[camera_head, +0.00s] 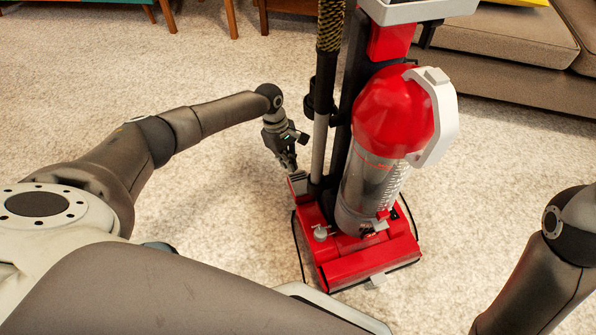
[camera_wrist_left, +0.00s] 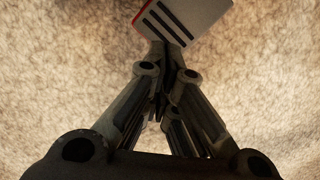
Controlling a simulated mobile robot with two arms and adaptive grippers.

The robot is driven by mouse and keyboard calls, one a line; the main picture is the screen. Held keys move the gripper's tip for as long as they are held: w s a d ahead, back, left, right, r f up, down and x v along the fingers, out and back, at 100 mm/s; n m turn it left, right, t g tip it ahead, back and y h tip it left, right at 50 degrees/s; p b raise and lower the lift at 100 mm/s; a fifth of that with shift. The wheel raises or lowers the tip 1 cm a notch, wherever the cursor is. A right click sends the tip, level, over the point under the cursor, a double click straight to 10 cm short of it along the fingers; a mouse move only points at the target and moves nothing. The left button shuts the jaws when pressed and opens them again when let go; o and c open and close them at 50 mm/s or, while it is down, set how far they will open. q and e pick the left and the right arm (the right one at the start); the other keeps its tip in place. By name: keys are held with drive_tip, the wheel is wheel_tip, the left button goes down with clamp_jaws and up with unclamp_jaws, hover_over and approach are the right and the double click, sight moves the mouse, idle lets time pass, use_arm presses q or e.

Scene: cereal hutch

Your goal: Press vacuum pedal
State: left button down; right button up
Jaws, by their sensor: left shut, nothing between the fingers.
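A red upright vacuum (camera_head: 375,130) stands on the carpet in the head view, with a clear dust bin and a red floor head (camera_head: 370,258). Its pedal (camera_head: 298,183) is a small grey piece with dark stripes at the left rear of the floor head. The pedal also shows in the left wrist view (camera_wrist_left: 185,18), light grey with dark stripes and a red edge. My left gripper (camera_head: 291,170) points down with its fingertips right at the pedal. In the left wrist view its fingers (camera_wrist_left: 168,50) are closed together and empty. Whether the tips touch the pedal, I cannot tell.
A brown sofa (camera_head: 510,40) stands at the back right. Wooden furniture legs (camera_head: 231,18) show at the top left. A dark cord (camera_head: 298,250) runs beside the floor head. My right arm shows at the lower right. The carpet (camera_head: 230,180) around the vacuum is clear.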

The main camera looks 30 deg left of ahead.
use_arm(q)
drive_tip(key=shift+a, duration=0.15)
drive_tip(key=v, duration=1.2)
idle(0.4)
